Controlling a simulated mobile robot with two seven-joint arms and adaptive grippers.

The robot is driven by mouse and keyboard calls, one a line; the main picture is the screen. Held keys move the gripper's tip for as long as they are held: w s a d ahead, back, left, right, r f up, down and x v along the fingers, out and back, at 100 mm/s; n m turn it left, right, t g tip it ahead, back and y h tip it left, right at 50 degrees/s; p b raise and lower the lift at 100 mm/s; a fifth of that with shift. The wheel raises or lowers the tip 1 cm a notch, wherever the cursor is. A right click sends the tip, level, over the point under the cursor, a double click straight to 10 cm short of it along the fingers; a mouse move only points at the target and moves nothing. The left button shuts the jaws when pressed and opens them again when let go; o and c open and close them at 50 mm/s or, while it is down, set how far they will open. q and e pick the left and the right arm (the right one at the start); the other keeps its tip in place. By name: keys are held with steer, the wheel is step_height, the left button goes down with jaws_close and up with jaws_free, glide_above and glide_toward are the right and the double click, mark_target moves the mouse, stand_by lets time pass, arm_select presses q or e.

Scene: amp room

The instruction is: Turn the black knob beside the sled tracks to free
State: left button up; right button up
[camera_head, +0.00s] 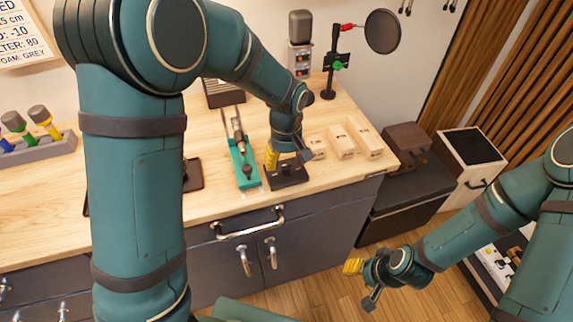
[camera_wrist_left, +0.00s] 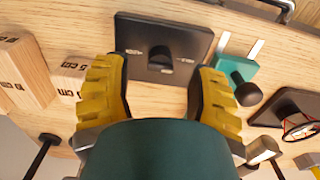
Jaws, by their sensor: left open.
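The black knob (camera_wrist_left: 158,57) stands on a dark square plate (camera_wrist_left: 194,32) with small white labels, in the left wrist view. The labels are too small to read. The plate also shows in the head view (camera_head: 289,176), partly hidden by my left gripper (camera_head: 286,158). In the left wrist view my left gripper (camera_wrist_left: 160,92) is open, its yellow fingers on either side of the plate's lower part, with the knob between and beyond them. The green sled track base (camera_head: 243,170) lies left of the plate in the head view. My right gripper (camera_head: 358,280) hangs over the floor.
Several wooden blocks (camera_head: 342,142) lie right of the plate. A drawer handle (camera_head: 250,223) juts from the bench front. Bare bench top (camera_head: 215,205) lies at the front edge.

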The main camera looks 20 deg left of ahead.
mark_target(286, 165)
arm_select(q)
step_height(286, 165, up, 10)
steer(key=shift+f, duration=0.2)
stand_by(0.5)
